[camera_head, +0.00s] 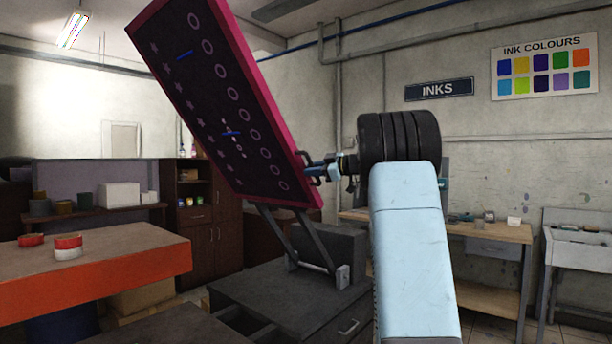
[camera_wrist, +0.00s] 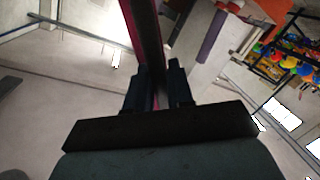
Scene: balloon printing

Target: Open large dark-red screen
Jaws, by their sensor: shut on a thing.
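The large dark-red screen (camera_head: 222,110) is raised and tilted steeply, with its upper end at the top left of the head view. Its face is dark, with rows of rings and stars and a few blue marks, inside a magenta-red frame. Struts below join it to a dark base unit (camera_head: 290,285). My gripper (camera_head: 313,169) is at the right edge of the screen frame, near a dark handle. In the wrist view the dark-red frame edge (camera_wrist: 142,30) runs down between the fingers of my gripper (camera_wrist: 158,88), which are shut on it or its handle; which one is unclear.
An orange-sided table (camera_head: 100,270) with red and white containers (camera_head: 68,246) stands at the left. A wooden bench (camera_head: 470,232) and a sink (camera_head: 580,240) stand at the right wall. The wrist view shows shelves of colourful items (camera_wrist: 292,58).

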